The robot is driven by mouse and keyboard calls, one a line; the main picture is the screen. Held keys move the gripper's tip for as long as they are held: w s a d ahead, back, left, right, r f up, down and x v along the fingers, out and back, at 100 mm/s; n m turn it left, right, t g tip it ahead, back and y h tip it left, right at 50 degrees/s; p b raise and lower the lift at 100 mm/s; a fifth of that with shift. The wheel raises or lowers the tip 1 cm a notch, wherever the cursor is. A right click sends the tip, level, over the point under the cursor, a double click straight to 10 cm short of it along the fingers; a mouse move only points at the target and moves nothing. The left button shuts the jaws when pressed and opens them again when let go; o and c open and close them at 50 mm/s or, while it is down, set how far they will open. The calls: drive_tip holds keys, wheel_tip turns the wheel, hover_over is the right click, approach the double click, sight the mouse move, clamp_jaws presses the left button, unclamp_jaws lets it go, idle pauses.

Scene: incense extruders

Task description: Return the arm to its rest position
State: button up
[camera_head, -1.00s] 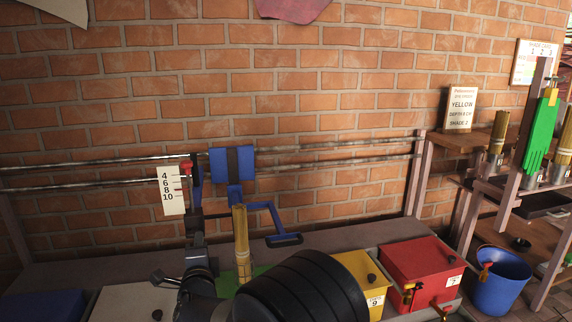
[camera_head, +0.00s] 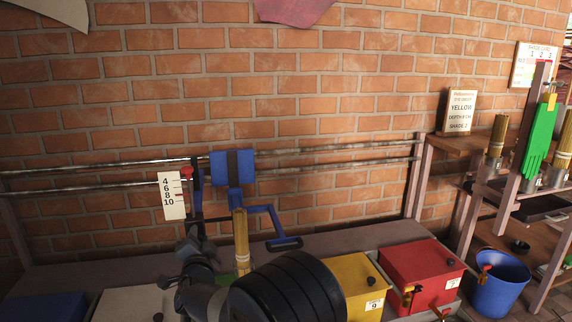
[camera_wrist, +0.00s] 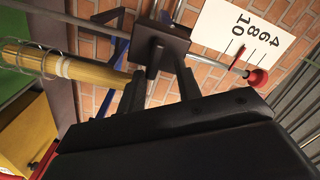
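My gripper (camera_wrist: 158,86) shows in the wrist view with two dark fingers spread apart. A dark block (camera_wrist: 162,42) on a metal rod lies beyond the fingertips; I see nothing clasped between them. In the head view my arm (camera_head: 196,272) reaches up from the bottom centre, and its rounded black part (camera_head: 290,290) covers part of the bench. The gripper end is near the extruder's lower frame, below the red knob (camera_head: 187,172); its fingers are hard to make out there.
A scale card (camera_head: 171,196), a blue pad (camera_head: 232,167) and a bundle of yellow sticks (camera_head: 241,240) stand close to the arm. Yellow (camera_head: 358,280) and red (camera_head: 421,272) boxes are to the right, with a blue bucket (camera_head: 501,284) beyond. A brick wall is behind.

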drive_tip(key=n+p, duration=0.3)
drive_tip(key=p, duration=0.1)
drive_tip(key=a+n+p, duration=0.1)
drive_tip(key=n+p, duration=0.2)
drive_tip(key=n, duration=0.1)
drive_tip(key=r+n+p, duration=0.1)
drive_tip(key=n+p, duration=0.3)
drive_tip(key=shift+s+a+p, duration=0.2)
drive_tip(key=shift+a+p, duration=0.05)
drive_tip(key=shift+p, duration=0.1)
drive_tip(key=shift+f, duration=0.1)
drive_tip(key=shift+d, duration=0.1)
